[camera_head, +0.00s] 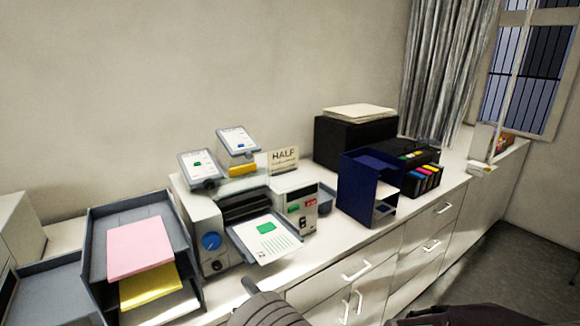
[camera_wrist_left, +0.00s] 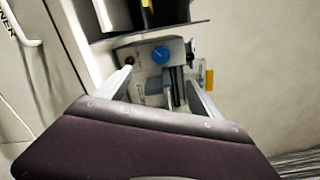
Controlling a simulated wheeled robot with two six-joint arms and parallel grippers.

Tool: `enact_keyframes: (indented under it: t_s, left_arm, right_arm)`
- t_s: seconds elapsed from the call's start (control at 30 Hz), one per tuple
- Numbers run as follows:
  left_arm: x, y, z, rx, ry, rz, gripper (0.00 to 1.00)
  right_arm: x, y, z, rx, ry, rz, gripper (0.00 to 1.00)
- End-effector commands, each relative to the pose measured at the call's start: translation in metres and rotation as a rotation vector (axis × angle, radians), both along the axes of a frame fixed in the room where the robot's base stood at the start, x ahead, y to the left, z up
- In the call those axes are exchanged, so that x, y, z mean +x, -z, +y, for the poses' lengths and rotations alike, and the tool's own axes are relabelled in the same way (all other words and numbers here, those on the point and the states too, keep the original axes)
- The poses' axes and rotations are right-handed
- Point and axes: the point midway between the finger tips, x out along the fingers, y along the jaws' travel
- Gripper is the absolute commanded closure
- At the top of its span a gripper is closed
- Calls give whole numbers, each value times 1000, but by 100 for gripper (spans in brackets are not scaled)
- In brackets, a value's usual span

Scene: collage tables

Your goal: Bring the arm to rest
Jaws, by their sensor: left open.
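My left gripper (camera_head: 250,287) shows at the bottom middle of the head view, in front of the grey copying machine (camera_head: 208,240) with a blue knob. Only one grey finger shows clearly there. In the left wrist view both fingers of the left gripper (camera_wrist_left: 159,79) stand apart with nothing held between them. The machine's blue knob (camera_wrist_left: 160,55) shows beyond the fingers. A dark arm part of mine shows at the bottom right of the head view; no right gripper fingers show.
A paper tray (camera_head: 97,245) with pink, yellow and white sheets stands left of the machine. A printed sheet (camera_head: 268,240) lies on its output. A blue holder (camera_head: 354,182) and black printer (camera_head: 352,138) stand right. Drawer handles (camera_head: 357,272) stick out from the cabinet front.

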Motion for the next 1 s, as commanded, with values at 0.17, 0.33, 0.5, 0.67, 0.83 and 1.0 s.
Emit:
enact_keyframes:
  t_s: [0.17, 0.33, 0.5, 0.67, 0.83, 1.0]
  left_arm:
    - [8, -14, 36, -40, -97, -42, 24]
    - [5, -32, 81, -84, -219, -87, 24]
    - [-23, -41, 144, -163, -435, -110, 24]
    - [-85, -24, 208, -312, -746, -57, 24]
    - [-204, 49, 218, -773, -1204, 143, 24]
    - [-221, 106, 121, -1411, -1267, 296, 24]
  right_arm:
    - [0, 5, 0, 0, 0, 0, 0]
    - [0, 9, 0, 0, 0, 0, 0]
    - [0, 14, 0, 0, 0, 0, 0]
    - [0, 20, 0, 0, 0, 0, 0]
    - [0, 30, 0, 0, 0, 0, 0]
    - [0, 32, 0, 0, 0, 0, 0]
